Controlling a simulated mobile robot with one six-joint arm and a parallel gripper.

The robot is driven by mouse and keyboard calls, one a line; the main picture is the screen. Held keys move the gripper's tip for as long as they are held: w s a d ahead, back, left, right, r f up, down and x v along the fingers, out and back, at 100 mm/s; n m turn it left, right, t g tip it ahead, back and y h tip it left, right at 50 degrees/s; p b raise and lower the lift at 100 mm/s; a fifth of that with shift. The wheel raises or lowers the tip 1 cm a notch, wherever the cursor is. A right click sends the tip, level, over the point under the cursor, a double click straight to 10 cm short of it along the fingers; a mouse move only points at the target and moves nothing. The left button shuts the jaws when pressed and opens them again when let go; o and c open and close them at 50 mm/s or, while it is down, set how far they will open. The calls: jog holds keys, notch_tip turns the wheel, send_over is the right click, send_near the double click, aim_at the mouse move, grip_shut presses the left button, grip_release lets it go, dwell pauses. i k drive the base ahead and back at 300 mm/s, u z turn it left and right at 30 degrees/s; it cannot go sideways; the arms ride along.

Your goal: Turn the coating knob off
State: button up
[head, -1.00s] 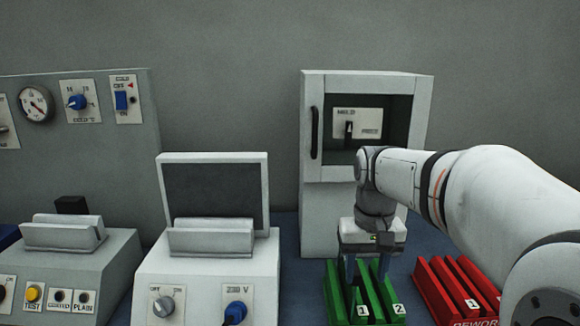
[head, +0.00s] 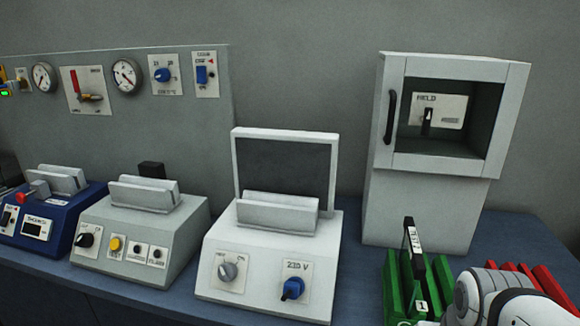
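I cannot read the word "coating" on any label, so I cannot tell which knob bears that name. A grey rotary knob (head: 228,271) sits on the front of the white device, its small plate lettered at both sides; its pointer tilts to the upper right. A blue knob (head: 162,74) is on the back panel. My gripper is out of view; only white arm links show at the bottom right, near the green rack (head: 390,290).
A dark frame with a white label (head: 412,250) stands upright in the green rack. A red rack (head: 545,280) is partly behind my arm. A tall cabinet (head: 420,205) stands behind the racks. A blue box (head: 60,243) is far left.

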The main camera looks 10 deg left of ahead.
aim_at(86, 240)
jog(key=u, duration=2.4)
jog(key=k, duration=1.3)
jog(key=u, duration=0.8)
jog(key=i, duration=2.85)
jog(key=z, duration=1.2)
jog(key=i, duration=1.1)
jog(key=z, duration=0.85)
